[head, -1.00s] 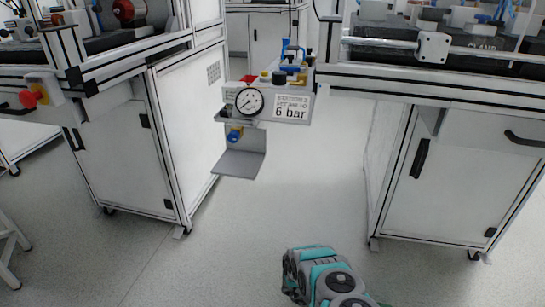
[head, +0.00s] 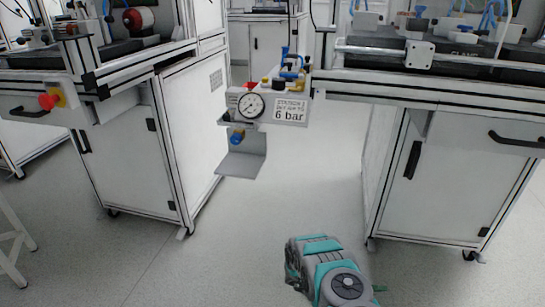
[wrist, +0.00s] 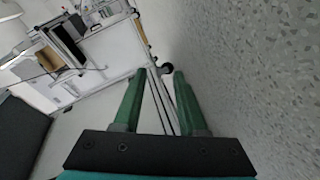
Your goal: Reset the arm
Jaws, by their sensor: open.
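My arm, grey and teal, shows at the bottom of the head view, right of centre, above the floor; the gripper itself cannot be made out there. In the wrist view my gripper (wrist: 159,72) has two green fingers standing apart with nothing between them. It is open and empty. Behind the fingers are the pale floor and the tilted frame of a workstation (wrist: 105,72).
A white cabinet bench (head: 120,150) stands at the left with a red stop button (head: 48,101). Another bench (head: 455,185) stands at the right. Between them a panel with a pressure gauge (head: 251,105) and a "6 bar" label juts out. The floor (head: 290,205) between is clear.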

